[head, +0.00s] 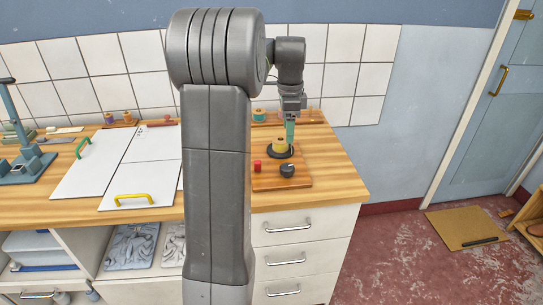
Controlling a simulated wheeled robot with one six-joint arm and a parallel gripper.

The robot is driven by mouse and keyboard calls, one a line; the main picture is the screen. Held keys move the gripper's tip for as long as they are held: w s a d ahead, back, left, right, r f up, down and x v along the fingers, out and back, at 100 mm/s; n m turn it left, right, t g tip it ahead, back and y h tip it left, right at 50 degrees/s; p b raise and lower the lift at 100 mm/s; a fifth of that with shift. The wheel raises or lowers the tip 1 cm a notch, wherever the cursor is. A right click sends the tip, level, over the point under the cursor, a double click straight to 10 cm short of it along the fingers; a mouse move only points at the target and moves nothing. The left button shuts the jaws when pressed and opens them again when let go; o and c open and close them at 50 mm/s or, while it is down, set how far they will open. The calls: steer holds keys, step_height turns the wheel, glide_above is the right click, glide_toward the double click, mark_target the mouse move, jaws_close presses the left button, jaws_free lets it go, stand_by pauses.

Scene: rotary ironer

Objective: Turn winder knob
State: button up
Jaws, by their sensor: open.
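The winder is a brown wooden board (265,183) on the right part of the counter. On it a yellow spool (277,146) stands on a dark round disc. A dark grey round knob (288,169) with a light mark on top sits nearer the front of the board, and a small red piece (257,165) is to its left. My gripper (290,142) points down at the right side of the spool, behind the knob in this view. It is open and appears apart from the knob. Whether its fingers touch the spool is too small to tell.
My arm hides the middle of the counter. White panels with a green handle (83,147) and a yellow handle (133,198) lie to the left. More spools (258,114) stand behind on a wooden strip. Bare counter (335,180) lies right of the board.

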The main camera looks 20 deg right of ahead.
mark_target(288, 166)
steer(key=f, duration=1.3)
steer(key=shift+w+d+f+p, duration=0.1)
steer(key=shift+d+f+p, duration=0.1)
steer(key=shift+f+p, duration=0.2)
steer(key=c, duration=1)
